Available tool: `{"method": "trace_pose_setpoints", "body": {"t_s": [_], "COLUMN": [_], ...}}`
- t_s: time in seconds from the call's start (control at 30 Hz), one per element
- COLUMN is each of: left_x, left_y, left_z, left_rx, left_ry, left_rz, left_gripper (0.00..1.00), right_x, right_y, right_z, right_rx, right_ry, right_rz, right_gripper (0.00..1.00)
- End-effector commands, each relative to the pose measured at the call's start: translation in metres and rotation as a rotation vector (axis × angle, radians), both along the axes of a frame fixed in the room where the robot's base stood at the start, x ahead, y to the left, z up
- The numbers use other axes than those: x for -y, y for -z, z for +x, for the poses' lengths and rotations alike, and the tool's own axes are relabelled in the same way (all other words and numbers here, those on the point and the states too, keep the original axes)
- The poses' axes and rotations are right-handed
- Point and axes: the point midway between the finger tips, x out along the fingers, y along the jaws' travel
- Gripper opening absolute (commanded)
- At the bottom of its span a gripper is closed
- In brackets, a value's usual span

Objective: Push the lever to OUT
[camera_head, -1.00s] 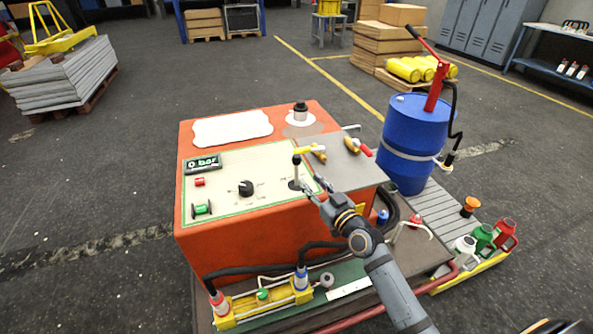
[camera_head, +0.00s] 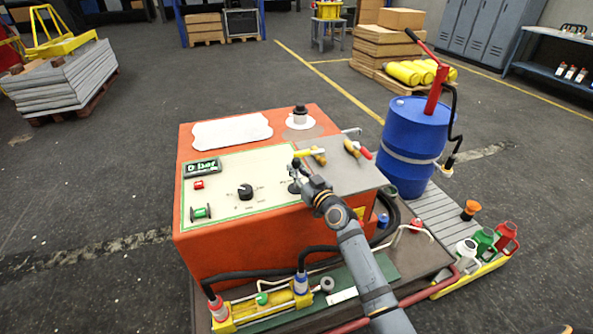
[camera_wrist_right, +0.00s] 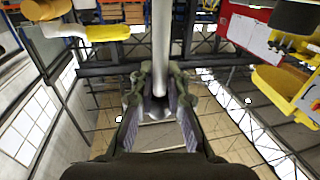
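The lever (camera_head: 295,166) is a thin grey stick with a dark top, standing on the pale panel of the orange box. My right gripper (camera_head: 299,177) is right at the lever, from its right side. In the right wrist view the grey shaft (camera_wrist_right: 161,50) reaches down to the fingertips of my right gripper (camera_wrist_right: 160,85). The two fingers stand apart, one on each side of it; firm contact cannot be made out. The lever's markings are too small to read. My left gripper is not in view.
The orange box (camera_head: 225,245) also bears a display (camera_head: 202,167), a black knob (camera_head: 246,191), a red button (camera_head: 199,185) and a green fitting (camera_head: 201,212). Yellow-handled parts (camera_head: 312,155) lie close behind the lever. A blue drum (camera_head: 413,140) stands to the right.

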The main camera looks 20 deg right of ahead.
Motion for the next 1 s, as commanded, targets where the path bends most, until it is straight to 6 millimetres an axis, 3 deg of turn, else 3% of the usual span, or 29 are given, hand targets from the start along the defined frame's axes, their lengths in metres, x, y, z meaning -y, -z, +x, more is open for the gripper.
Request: {"method": "trace_pose_setpoints", "body": {"t_s": [0.43, 0.53, 0.63, 0.8, 1.0], "left_x": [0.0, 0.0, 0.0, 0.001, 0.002], "left_y": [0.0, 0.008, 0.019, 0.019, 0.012], "left_z": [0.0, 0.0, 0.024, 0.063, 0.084], "left_rx": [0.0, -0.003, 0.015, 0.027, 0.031], "left_ry": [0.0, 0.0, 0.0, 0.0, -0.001], "left_rz": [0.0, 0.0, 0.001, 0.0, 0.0], "left_gripper": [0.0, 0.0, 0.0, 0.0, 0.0], "right_x": [0.0, 0.003, 0.011, 0.025, 0.033], "right_y": [0.001, 0.004, 0.01, 0.013, 0.012], "right_z": [0.0, 0.0, 0.0, 0.0, 0.0], "right_rx": [-0.001, -0.001, -0.003, -0.013, -0.02], "right_ry": [0.0, 0.001, 0.001, 0.0, 0.001], "right_rz": [0.0, 0.031, 0.132, 0.317, 0.442], "right_gripper": [0.0, 0.0, 0.0, 0.0, 0.0]}}
